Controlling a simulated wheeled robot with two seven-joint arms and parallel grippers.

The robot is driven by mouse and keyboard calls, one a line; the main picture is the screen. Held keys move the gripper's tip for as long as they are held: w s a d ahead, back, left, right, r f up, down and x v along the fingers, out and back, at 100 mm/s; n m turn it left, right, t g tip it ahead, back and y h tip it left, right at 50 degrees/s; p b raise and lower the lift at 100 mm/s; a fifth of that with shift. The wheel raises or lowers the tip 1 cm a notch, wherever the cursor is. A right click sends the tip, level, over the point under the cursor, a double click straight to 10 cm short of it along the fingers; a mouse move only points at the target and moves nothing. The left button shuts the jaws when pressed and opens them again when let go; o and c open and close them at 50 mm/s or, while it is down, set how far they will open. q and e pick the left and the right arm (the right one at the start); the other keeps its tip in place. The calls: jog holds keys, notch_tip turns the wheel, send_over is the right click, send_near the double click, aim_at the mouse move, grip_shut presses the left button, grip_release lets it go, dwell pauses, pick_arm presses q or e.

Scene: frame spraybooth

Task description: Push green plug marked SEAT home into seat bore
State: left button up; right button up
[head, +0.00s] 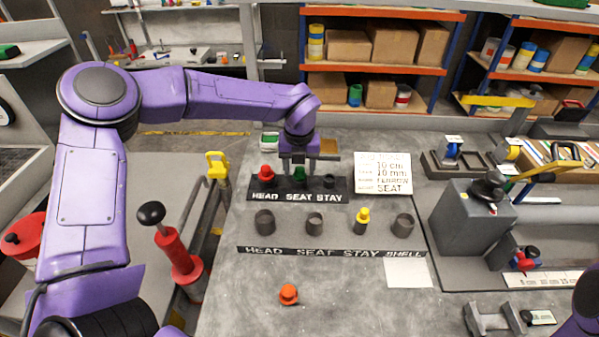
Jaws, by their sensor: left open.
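The green plug (300,175) stands in the middle place of a black rack (335,197) marked HEAD, SEAT, STAY, above the word SEAT. My left gripper (299,165) is open and points down at the green plug; its fingertips are close to the plug's top, and I cannot tell whether they touch it. The seat bore (314,223) is a grey cup on the table, above the word SEAT on the front label strip (330,253); it looks empty. My right gripper is out of view.
A red plug (266,173) stands at HEAD in the rack. A yellow plug (362,216) sits in the STAY bore. Grey cups stand at HEAD (264,222) and SHELL (403,224). An orange plug (288,294) lies in front. A sign (382,174) stands right of the rack.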

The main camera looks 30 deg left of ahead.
pick_arm(q)
jog(key=shift+w, duration=0.1)
grip_shut()
jog(key=shift+r, duration=0.1)
